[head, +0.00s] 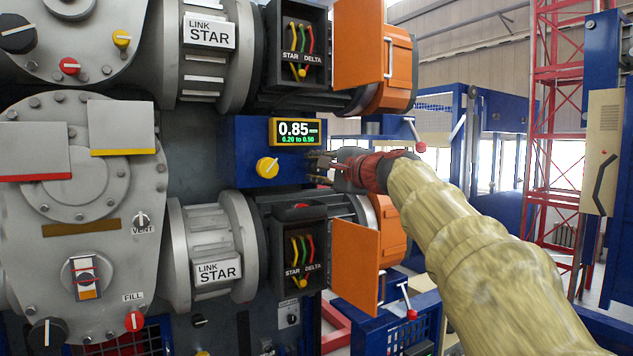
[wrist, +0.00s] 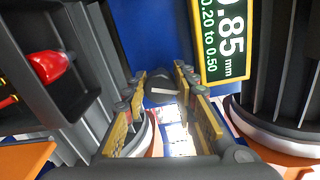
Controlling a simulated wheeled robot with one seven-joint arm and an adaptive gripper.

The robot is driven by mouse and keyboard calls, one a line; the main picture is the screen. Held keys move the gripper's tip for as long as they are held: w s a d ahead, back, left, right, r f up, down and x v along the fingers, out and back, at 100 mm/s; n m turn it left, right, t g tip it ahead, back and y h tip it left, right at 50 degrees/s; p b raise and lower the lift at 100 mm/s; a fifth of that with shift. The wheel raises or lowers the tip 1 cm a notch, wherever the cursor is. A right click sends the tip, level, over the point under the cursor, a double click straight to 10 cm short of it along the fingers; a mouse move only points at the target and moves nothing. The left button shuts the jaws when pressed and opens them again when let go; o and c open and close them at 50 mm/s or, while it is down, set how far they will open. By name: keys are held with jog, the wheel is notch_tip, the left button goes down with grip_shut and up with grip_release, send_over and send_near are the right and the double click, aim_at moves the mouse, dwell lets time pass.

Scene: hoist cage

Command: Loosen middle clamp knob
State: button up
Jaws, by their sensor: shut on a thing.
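In the wrist view a dark grey knob (wrist: 160,84) with a white bar sits on the blue panel (wrist: 150,30), between the fingertips of my gripper (wrist: 160,88). The fingers have yellow pads and are closed on the knob from both sides. In the head view my gripper (head: 322,166) reaches in from the right to the blue panel (head: 243,140), and the held knob is hidden there. A yellow knob (head: 267,167) is on the same panel, left of my gripper. A display (head: 294,131) above reads 0.85 mm, with 0.20 to 0.50 below.
Grey motor housings lie above and below the panel. Dark terminal boxes (head: 301,46) (head: 299,258) with coloured leads and orange covers (head: 358,42) (head: 350,262) stand close above and below my gripper. A red-tipped lever (head: 416,134) hangs above my wrist.

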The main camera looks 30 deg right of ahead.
jog(key=shift+f+n+b, duration=0.2)
jog(key=shift+n+b, duration=1.05)
jog(key=shift+n, duration=0.25)
jog(key=shift+r, duration=0.1)
jog(key=o, duration=1.1)
jog(key=shift+o, duration=0.3)
jog(key=shift+r, duration=0.1)
jog(key=s, duration=1.2)
jog(key=shift+d+r, duration=0.15)
